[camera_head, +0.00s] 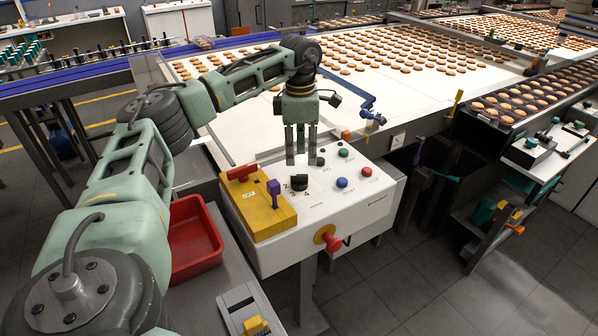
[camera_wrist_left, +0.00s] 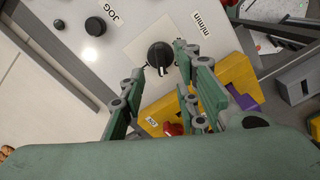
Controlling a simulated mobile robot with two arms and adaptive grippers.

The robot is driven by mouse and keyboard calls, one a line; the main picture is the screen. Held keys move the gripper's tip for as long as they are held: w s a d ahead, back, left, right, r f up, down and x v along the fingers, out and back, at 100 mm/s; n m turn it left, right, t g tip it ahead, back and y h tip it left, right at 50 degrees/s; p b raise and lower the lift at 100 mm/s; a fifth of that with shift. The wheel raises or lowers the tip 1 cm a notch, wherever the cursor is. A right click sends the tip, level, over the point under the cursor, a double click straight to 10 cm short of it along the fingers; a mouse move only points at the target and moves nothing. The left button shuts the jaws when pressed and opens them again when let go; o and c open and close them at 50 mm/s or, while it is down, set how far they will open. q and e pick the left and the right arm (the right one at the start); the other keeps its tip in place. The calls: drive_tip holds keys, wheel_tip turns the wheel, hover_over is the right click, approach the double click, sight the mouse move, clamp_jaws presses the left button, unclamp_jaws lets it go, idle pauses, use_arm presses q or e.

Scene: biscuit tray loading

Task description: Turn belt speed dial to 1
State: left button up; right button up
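The belt speed dial (camera_head: 299,182) is a black knob on a white plate, with printed figures 2, 3 and 4 visible beside it in the head view. In the left wrist view the same black dial (camera_wrist_left: 160,56) shows between my finger ends, with a "m/min" label to its right. My left gripper (camera_head: 301,160) points down over the white control box, and its fingers look apart. In the wrist view the left gripper (camera_wrist_left: 160,68) is open and holds nothing. Contact with the dial cannot be told. My right gripper is out of view.
The control box (camera_head: 330,226) carries green, blue and red buttons, a black JOG knob (camera_wrist_left: 95,26) and a red emergency stop (camera_head: 327,238). A yellow block (camera_head: 262,217) with red and purple parts sits left of the dial. A red bin (camera_head: 193,238) stands left; the biscuit belt (camera_head: 230,130) lies behind.

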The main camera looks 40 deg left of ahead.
sight(299, 175)
use_arm(q)
drive_tip(key=shift+s+a+f, duration=0.15)
drive_tip(key=shift+s+a, duration=0.05)
drive_tip(key=shift+a, duration=0.1)
wheel_tip(299, 175, down, 7)
drive_tip(key=shift+d+f+p, duration=0.1)
drive_tip(key=shift+d+p, duration=0.05)
drive_tip(key=shift+p, duration=0.7)
clamp_jaws()
